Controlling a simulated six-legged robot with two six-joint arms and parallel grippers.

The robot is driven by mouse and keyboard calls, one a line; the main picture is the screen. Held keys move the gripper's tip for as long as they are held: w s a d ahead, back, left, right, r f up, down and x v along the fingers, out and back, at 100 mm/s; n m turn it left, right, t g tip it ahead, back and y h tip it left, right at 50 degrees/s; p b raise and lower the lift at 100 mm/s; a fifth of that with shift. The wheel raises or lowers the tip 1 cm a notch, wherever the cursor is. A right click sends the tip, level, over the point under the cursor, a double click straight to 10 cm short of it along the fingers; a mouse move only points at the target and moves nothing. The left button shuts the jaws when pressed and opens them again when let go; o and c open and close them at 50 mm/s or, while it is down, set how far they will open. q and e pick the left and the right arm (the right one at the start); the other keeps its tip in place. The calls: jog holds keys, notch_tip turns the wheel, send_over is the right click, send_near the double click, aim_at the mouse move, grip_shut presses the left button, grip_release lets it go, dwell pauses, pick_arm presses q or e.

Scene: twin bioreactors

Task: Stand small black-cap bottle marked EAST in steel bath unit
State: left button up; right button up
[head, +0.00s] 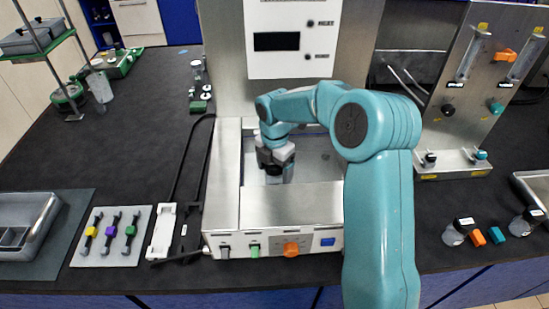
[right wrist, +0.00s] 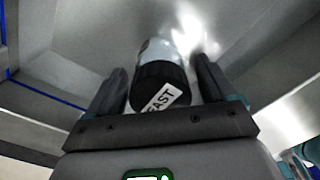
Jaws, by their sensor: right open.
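The small black-cap bottle (right wrist: 157,83) shows in the right wrist view, its cap toward the camera and a white label reading EAST on it. It is inside the steel bath unit, whose grey inner wall (right wrist: 70,40) surrounds it. My right gripper (right wrist: 161,70) is open, with one finger on each side of the bottle, and small gaps show beside the cap. In the head view my right gripper (head: 275,165) reaches down into the open basin of the steel bath unit (head: 290,213). There the gripper and arm mostly hide the bottle. My left gripper is not in view.
Two other small black-cap bottles (head: 455,235) (head: 524,222) are on the dark bench at right, with orange and teal pieces between them. A flowmeter panel (head: 480,90) stands behind. A white plate of coloured clamps (head: 110,237) and a grey tray (head: 22,215) lie at left.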

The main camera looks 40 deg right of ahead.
notch_tip(320, 180, up, 12)
jog(key=shift+w+f, duration=0.1)
jog(key=shift+f, duration=0.05)
jog(key=shift+d, duration=0.1)
dwell(0.3)
dwell(0.3)
